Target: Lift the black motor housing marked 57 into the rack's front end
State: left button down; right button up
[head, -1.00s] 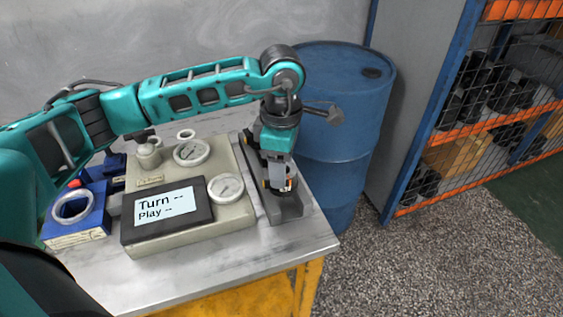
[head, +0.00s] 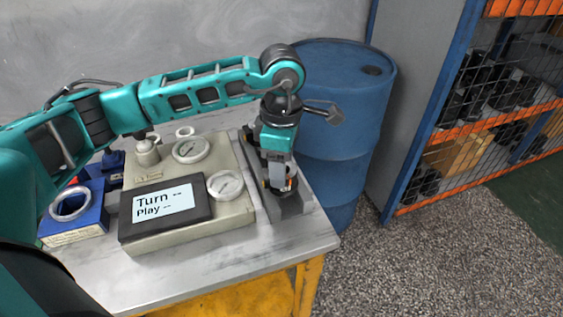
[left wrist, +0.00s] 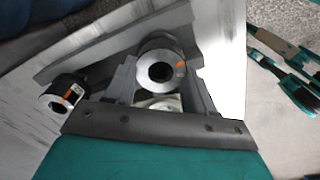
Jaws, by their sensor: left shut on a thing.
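My left gripper (head: 281,180) points down at the front part of the grey rack (head: 290,210) on the table's right side. It is shut on a black motor housing (left wrist: 160,64) with a silver ring face and an orange mark, which shows between the fingers in the left wrist view. The housing is at the rack, but I cannot tell whether it is fully seated. A second black housing (left wrist: 63,93) with an orange mark stands farther along the rack. The number 57 is not readable.
A beige console (head: 230,222) with gauges and a display stands left of the rack. A blue box (head: 85,226) with a metal ring is at the table's left. A blue drum (head: 345,130) stands close behind the right side. Mesh shelving (head: 470,150) is farther right.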

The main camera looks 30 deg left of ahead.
pick_arm(q)
jog(key=shift+c, duration=1.4)
grip_release()
jog(key=shift+o, duration=0.2)
jog(key=shift+o, duration=1.2)
notch_tip(320, 180, up, 7)
jog(key=p, duration=0.4)
jog(key=shift+s, duration=0.1)
